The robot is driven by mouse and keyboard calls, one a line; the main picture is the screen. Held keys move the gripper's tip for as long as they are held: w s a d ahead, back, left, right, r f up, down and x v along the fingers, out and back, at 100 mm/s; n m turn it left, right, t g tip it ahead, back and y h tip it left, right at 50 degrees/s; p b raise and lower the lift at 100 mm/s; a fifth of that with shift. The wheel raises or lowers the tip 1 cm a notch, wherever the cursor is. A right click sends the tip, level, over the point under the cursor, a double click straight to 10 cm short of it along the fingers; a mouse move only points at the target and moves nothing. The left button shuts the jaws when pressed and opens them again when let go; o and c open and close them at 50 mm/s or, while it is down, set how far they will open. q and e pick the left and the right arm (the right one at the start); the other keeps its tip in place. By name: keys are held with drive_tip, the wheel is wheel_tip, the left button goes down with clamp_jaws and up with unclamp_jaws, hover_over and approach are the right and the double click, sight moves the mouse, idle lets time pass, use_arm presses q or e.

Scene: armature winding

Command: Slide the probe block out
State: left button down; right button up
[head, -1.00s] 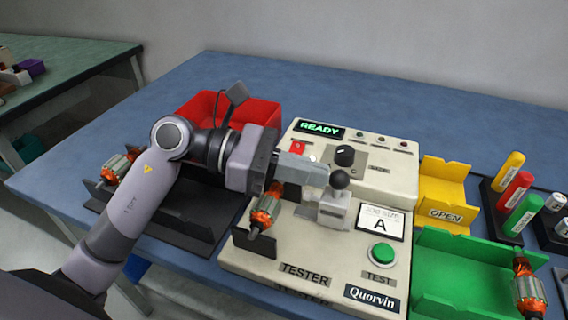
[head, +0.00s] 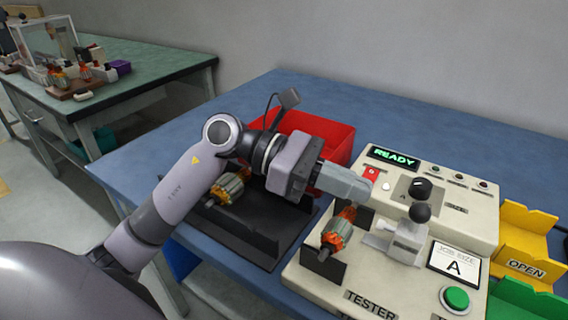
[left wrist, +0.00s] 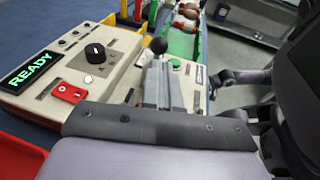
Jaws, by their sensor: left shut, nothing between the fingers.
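The probe block (head: 400,243) is a pale grey block with a black ball knob, on the beige tester (head: 318,287) to the right of the armature. The orange-and-grey armature (head: 338,232) lies in the tester's dark cradle. My left gripper (head: 370,190) is shut and empty, above the tester. In the head view its fingertips are up and left of the knob, with a visible gap. In the left wrist view the knob (left wrist: 158,46) shows just beyond the shut fingers (left wrist: 160,85), which hide much of the block. My right gripper is not in view.
The tester has a green READY display, a black dial (head: 420,187) and a green button (head: 456,298). A red bin (head: 325,140) and a black tray (head: 268,258) with another armature are at left. Yellow (head: 527,235) and green holders are at right. The back of the blue table is clear.

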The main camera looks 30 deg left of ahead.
use_arm(q)
drive_tip(key=v, duration=0.8)
drive_tip(key=shift+a+b, duration=0.2)
drive_tip(key=shift+b, duration=0.25)
drive_tip(key=shift+r, duration=0.15)
